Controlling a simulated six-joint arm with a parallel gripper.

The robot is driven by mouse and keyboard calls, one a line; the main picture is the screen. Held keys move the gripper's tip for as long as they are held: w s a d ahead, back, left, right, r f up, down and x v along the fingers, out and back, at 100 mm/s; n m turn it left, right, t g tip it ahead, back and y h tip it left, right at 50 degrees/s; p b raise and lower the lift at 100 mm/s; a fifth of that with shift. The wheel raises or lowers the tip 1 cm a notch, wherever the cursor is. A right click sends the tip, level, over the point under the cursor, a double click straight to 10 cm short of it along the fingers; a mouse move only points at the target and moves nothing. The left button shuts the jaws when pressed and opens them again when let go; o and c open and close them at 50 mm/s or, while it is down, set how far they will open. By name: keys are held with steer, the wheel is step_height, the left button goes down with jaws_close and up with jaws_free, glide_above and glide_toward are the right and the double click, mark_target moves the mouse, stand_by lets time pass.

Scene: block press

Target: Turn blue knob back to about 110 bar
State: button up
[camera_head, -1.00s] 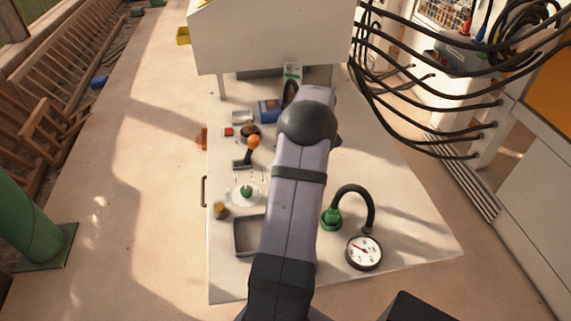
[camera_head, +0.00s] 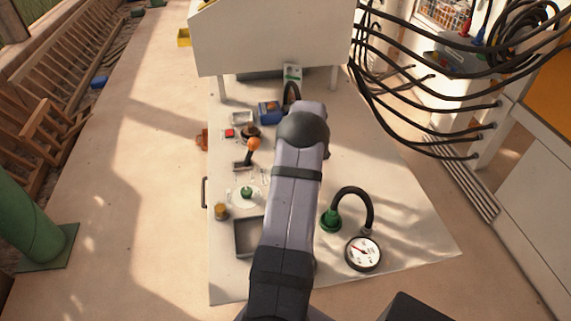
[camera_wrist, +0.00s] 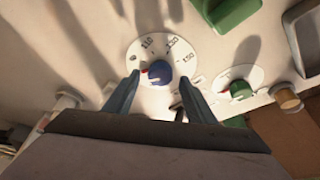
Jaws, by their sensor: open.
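The blue knob (camera_wrist: 159,73) sits on a round white dial (camera_wrist: 168,48) with printed numbers, including what looks like 110 at upper left. A red pointer mark shows at the knob's left side. My gripper (camera_wrist: 160,78) is open, with one finger on each side of the knob; I cannot tell whether they touch it. In the head view my arm hides the knob and gripper. A round pressure gauge (camera_head: 363,252) with a red needle pointing up-left stands at the panel's lower right; its numbers are too small to read.
A green knob (camera_wrist: 240,90) on its own white dial is right of the blue knob, with a brass-coloured knob (camera_wrist: 288,98) beyond. An orange-topped lever (camera_head: 254,144), red button (camera_head: 229,132) and grey tray (camera_head: 237,238) lie left of my arm. A green hose fitting (camera_head: 331,220) is right.

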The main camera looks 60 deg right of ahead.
steer(key=shift+w+f, duration=0.3)
steer(key=shift+f, duration=0.3)
steer(key=c, duration=1)
